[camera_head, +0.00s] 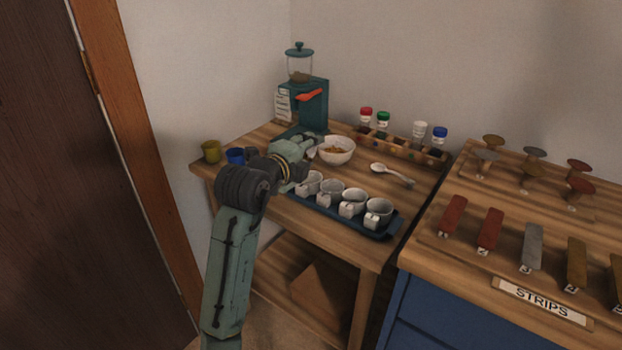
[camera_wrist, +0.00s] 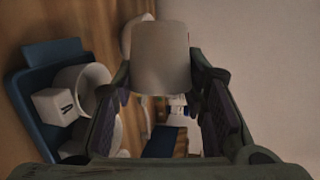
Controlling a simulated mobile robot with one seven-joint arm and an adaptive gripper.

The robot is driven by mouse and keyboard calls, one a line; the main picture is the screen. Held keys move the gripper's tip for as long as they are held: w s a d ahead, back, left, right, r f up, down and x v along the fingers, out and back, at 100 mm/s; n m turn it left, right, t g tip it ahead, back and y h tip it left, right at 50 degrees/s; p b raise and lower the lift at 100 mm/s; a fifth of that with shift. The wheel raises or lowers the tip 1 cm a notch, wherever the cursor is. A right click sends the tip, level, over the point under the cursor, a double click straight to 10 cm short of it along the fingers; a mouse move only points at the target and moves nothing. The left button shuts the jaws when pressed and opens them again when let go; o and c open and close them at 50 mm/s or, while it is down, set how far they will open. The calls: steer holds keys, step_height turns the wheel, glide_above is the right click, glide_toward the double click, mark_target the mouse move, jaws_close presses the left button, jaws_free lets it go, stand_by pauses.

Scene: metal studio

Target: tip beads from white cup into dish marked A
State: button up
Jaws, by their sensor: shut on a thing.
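My gripper (camera_head: 301,153) is over the left back part of the tray, beside the white bowl. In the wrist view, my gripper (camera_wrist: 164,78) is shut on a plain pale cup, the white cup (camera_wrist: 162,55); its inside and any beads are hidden. In the head view, the cup is mostly hidden by my gripper. Several small white dishes (camera_head: 352,203) with square tags stand in a row on a blue tray (camera_head: 395,224). One tagged dish (camera_wrist: 82,88) shows at the left of the wrist view. I cannot read which tag is A.
A white bowl (camera_head: 337,157) with orange-brown contents stands behind the tray, a spoon (camera_head: 392,173) to its right. A teal grinder (camera_head: 306,101) and a rack (camera_head: 402,145) with coloured-capped jars stand at the back. An olive cup (camera_head: 211,151) and blue cup (camera_head: 235,156) are at left.

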steer(key=shift+m+b, duration=0.3)
steer(key=shift+b, duration=0.35)
stand_by(0.4)
